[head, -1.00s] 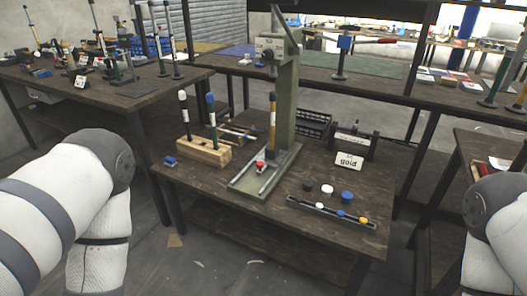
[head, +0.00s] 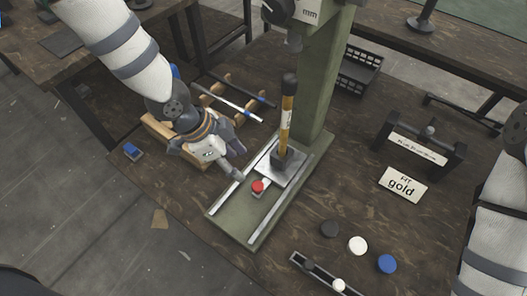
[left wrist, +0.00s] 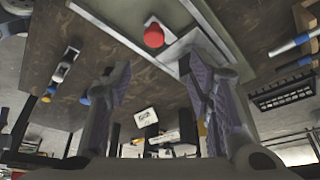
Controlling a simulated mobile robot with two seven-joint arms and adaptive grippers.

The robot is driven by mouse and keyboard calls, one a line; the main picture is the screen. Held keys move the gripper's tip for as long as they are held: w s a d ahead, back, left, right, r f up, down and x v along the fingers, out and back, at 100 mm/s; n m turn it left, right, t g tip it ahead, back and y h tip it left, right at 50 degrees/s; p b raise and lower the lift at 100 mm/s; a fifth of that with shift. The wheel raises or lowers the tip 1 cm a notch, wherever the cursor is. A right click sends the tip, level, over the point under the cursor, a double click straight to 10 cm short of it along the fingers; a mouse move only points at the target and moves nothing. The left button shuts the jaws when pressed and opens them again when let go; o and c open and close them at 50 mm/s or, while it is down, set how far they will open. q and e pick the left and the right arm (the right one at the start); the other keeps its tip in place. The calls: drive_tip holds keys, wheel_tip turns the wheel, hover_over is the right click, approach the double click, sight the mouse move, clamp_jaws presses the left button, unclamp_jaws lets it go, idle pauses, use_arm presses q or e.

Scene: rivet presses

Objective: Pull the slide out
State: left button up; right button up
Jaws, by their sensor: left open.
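The slide (head: 276,167) is a pale metal plate between two rails on the green press base (head: 227,222). A red knob (head: 258,187) sits at its front end; the knob also shows in the left wrist view (left wrist: 154,36). A rod with a yellow and black handle (head: 287,110) stands upright on a dark block on the slide. My left gripper (head: 238,165) is open and empty, left of the knob and apart from it. In the left wrist view its fingers (left wrist: 158,68) are spread, with the knob beyond the tips. My right gripper is out of view.
The green press column (head: 325,80) rises behind the slide. A wooden rack (head: 160,130) is partly hidden behind my left arm. A "gold" card (head: 403,184) and several round caps, one white (head: 357,245), lie to the right. Bare table lies between the base and the caps.

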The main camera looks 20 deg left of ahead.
sight(258, 186)
use_arm(q)
drive_tip(key=x, duration=0.3)
drive_tip(key=b+x, duration=0.1)
drive_tip(key=x, duration=0.3)
drive_tip(key=s+x, duration=0.1)
drive_tip(key=x, duration=0.2)
drive_tip(key=shift+d+f, duration=0.25)
drive_tip(key=shift+f, duration=0.15)
drive_tip(key=shift+w+d+f, duration=0.15)
drive_tip(key=shift+d+f, duration=0.05)
drive_tip(key=shift+f, duration=0.2)
drive_tip(key=shift+w, duration=0.1)
clamp_jaws()
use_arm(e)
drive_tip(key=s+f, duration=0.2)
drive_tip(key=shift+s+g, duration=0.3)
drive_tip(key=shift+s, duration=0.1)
